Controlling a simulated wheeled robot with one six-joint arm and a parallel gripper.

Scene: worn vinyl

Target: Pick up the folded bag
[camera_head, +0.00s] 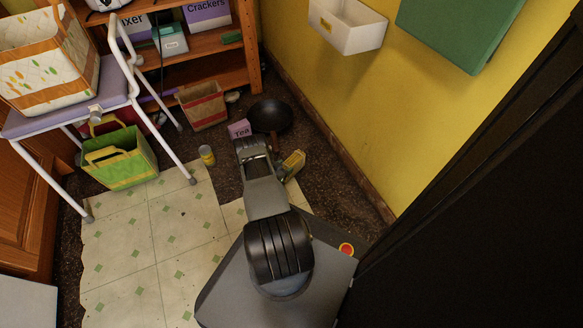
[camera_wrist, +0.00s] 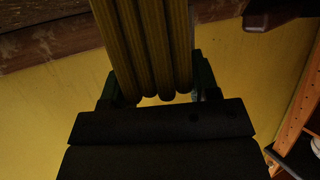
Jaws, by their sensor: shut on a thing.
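The folded bag (camera_wrist: 155,40) is yellow, with several thick folds side by side. In the wrist view it stands between the two fingers of my gripper (camera_wrist: 157,90), which is shut on it. Its far end runs out of the top of that view. In the head view the folded bag (camera_head: 294,162) shows as a small yellow block just right of the end of my arm, in front of the yellow wall. My fingers are mostly hidden there by my arm.
A black pan (camera_head: 270,116) and a pink Tea box (camera_head: 240,129) are beyond my arm. A yellow can (camera_head: 207,155) stands to the left. A green-yellow bag (camera_head: 122,160) sits by a purple-seated chair (camera_head: 70,118). A wooden shelf (camera_head: 225,78) is behind. Tiled floor at left is clear.

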